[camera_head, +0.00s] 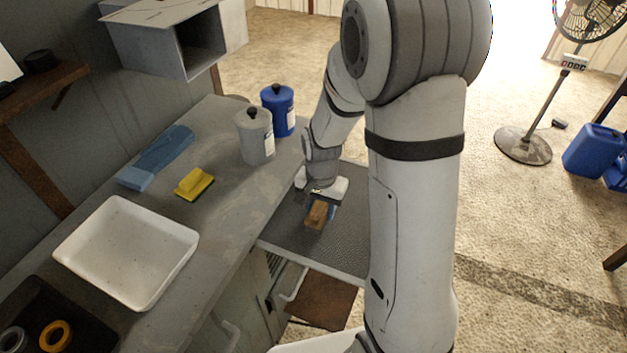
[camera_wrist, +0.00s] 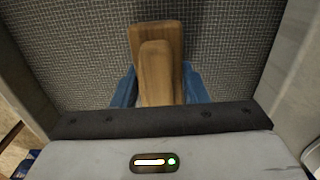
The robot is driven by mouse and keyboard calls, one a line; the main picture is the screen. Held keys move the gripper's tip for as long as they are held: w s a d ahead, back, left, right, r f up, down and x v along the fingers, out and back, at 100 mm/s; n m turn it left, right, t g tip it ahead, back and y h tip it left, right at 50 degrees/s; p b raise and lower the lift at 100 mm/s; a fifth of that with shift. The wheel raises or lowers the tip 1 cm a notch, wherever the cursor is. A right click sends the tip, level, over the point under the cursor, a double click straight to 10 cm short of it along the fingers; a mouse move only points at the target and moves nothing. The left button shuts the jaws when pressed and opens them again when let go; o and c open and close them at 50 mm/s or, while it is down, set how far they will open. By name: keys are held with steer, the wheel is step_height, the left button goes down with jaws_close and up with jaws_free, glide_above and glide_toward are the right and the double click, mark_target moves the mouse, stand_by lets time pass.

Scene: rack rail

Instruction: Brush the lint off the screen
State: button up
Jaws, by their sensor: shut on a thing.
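My gripper (camera_head: 322,200) is shut on a wooden brush (camera_head: 316,216), just above or on the screen. In the wrist view the brush (camera_wrist: 158,60) shows as a wooden block with a raised grip, held between the blue fingers (camera_wrist: 158,88). The screen (camera_head: 345,235) is a grey mesh panel set level beside the worktop; its mesh (camera_wrist: 85,55) fills most of the wrist view. Bristles are hidden under the block, so I cannot tell whether they touch the mesh. No lint is clearly visible on the mesh. My arm covers the screen's right part in the head view.
The worktop (camera_head: 222,215) left of the screen holds a white tray (camera_head: 75,245), a yellow sponge (camera_head: 194,184), a folded blue cloth (camera_head: 156,157), a grey canister (camera_head: 256,137) and a blue canister (camera_head: 279,108). A dark bin (camera_head: 85,318) with rings sits front left.

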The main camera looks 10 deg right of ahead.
steer(key=shift+w+a, duration=0.15)
steer(key=shift+a, duration=0.25)
steer(key=shift+w+a+r, duration=0.2)
steer(key=shift+a, duration=0.05)
steer(key=r+p, duration=0.2)
steer(key=r, duration=0.1)
steer(key=shift+s+a+r, duration=0.1)
steer(key=shift+s+r, duration=0.1)
steer(key=shift+r, duration=0.05)
steer(key=shift+w+r+p, duration=0.2)
steer(key=shift+r+p, duration=0.45)
steer(key=shift+s+r+p, duration=0.1)
steer(key=shift+r+p, duration=0.95)
steer(key=shift+r, duration=0.5)
